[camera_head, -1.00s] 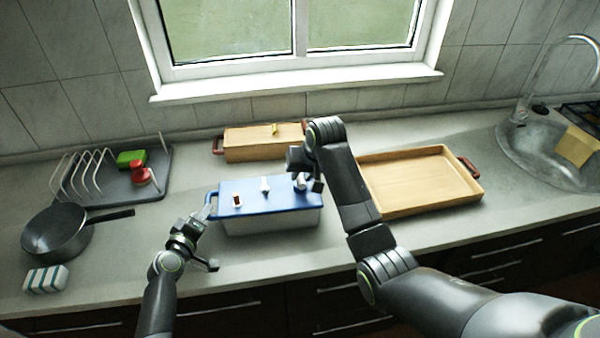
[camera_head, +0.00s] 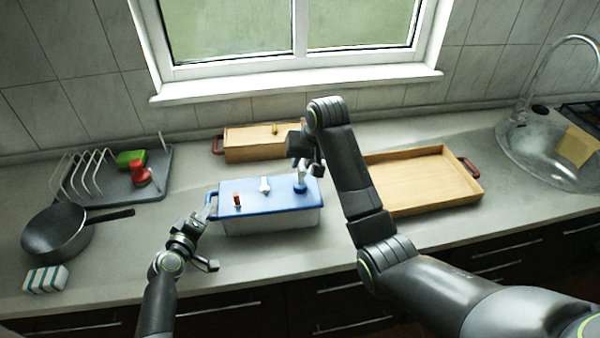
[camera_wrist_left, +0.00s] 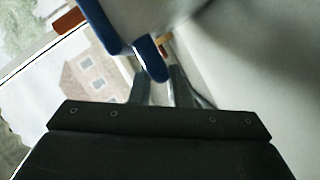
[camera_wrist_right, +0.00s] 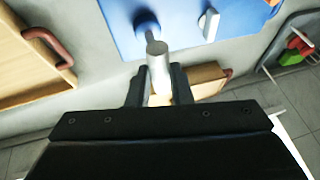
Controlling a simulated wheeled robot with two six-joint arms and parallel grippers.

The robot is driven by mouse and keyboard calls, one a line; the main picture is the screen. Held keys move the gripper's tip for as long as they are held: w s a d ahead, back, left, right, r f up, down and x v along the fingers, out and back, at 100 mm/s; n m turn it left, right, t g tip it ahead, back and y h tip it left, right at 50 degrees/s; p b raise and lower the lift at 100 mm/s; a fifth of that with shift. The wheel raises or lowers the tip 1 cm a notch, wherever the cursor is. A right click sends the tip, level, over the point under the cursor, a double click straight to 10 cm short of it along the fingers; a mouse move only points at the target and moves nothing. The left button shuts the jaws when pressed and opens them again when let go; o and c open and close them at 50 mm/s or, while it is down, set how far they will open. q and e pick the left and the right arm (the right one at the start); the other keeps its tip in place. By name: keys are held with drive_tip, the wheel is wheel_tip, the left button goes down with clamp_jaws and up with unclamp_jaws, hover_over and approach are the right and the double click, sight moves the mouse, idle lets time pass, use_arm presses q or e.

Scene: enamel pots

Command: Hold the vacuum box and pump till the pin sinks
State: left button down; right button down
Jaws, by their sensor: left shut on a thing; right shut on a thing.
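The vacuum box (camera_head: 268,222) has a pale body and a blue lid (camera_head: 250,188), and stands on the counter. My left gripper (camera_head: 207,212) is shut on the blue handle (camera_wrist_left: 150,60) at the box's left end. A small red pin (camera_head: 237,197) stands up from the lid's left part. A white lever-like piece (camera_head: 265,185) sits mid-lid. The pump (camera_head: 300,184) is at the lid's right end. My right gripper (camera_head: 307,164) is shut on its grey cylindrical grip (camera_wrist_right: 158,62), raised above the lid. The gripper partly hides the pump's top in the head view.
A wooden box (camera_head: 250,147) stands close behind. A wooden tray (camera_head: 425,200) with dark red handles is to the right. A dish rack (camera_head: 110,188), a pan (camera_head: 56,236) and a striped sponge (camera_head: 46,280) are at left. The sink (camera_head: 535,150) is far right. The counter in front is clear.

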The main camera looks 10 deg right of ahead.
drive_tip(key=shift+r, duration=0.1)
hover_over(303, 191)
drive_tip(key=shift+f, duration=2.45)
drive_tip(key=shift+r, duration=2.45)
drive_tip(key=shift+f, duration=2.45)
